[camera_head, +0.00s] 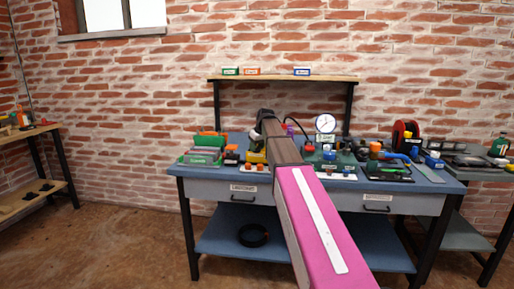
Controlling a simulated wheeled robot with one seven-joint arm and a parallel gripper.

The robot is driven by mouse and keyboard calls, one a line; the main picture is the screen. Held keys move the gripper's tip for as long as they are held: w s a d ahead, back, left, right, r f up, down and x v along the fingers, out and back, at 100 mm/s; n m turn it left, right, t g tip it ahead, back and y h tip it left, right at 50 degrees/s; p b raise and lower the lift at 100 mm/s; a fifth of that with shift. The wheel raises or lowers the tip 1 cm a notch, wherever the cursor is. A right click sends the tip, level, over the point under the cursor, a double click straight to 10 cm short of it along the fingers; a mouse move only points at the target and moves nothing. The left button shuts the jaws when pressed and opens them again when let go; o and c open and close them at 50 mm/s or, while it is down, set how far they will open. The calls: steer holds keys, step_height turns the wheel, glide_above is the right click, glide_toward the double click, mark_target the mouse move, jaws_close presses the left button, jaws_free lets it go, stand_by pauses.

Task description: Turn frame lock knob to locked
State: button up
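My arm, with a pink link and a brown forearm, reaches from the bottom right up over the workbench (230,172). Its dark far end, where my gripper (265,114) is, shows only as a small black shape above the left-middle of the bench. The fingers cannot be made out, so I cannot tell whether they are open or shut or touch anything. A yellow and black device (256,157) stands on the bench just left of my arm, partly hidden by it. I cannot make out which part is the frame lock knob or how it is turned.
A green tray (200,158) lies at the bench's left. A round gauge (325,123) and a red reel (405,134) stand right of my arm, among small fittings. A shelf (283,78) with small boxes is above. A black ring (253,235) lies below.

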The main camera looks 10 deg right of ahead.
steer(key=shift+m, duration=0.3)
steer(key=m, duration=0.2)
steer(key=m+h, duration=0.1)
steer(key=shift+a+m+t+h, duration=0.1)
steer(key=shift+m+t+h, duration=0.2)
steer(key=shift+m, duration=0.1)
steer(key=m+h, duration=0.1)
steer(key=m, duration=0.3)
steer(key=shift+m+h, duration=0.3)
steer(key=shift+h, duration=0.1)
steer(key=m, duration=0.2)
steer(key=m+g+h, duration=0.1)
steer(key=m, duration=0.1)
steer(key=shift+w+a+h, duration=0.1)
steer(key=shift+a+h, duration=0.05)
steer(key=shift+h, duration=0.15)
steer(key=shift+m+g+h, duration=0.5)
steer(key=shift+m+g, duration=0.2)
steer(key=shift+m, duration=1.7)
steer(key=o, duration=0.9)
